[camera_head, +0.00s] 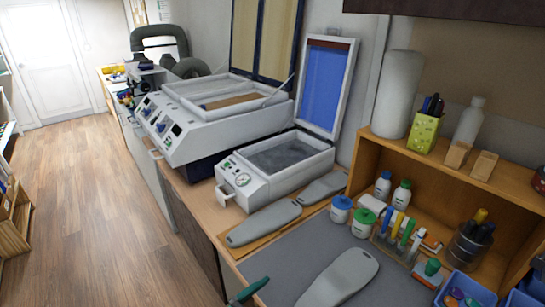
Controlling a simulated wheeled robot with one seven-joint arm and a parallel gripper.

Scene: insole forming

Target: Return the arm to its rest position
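My arm and gripper do not show in the head view. A small forming press (243,181) stands on the workbench (183,192) with its lid (326,80) raised, showing a blue inner sheet. Its grey bed looks empty. A grey insole (265,222) lies on the bench in front of the press. Another grey insole (323,188) lies at the press's right front corner. A third, larger insole (340,280) lies on the grey mat (291,254) at the bottom.
A larger machine (200,130) stands behind the press. A wooden shelf (425,160) on the right holds bottles, a paper roll (397,95) and tools. A green-handled tool (249,291) sits at the bench's front edge. The wooden floor (90,200) on the left is mostly clear.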

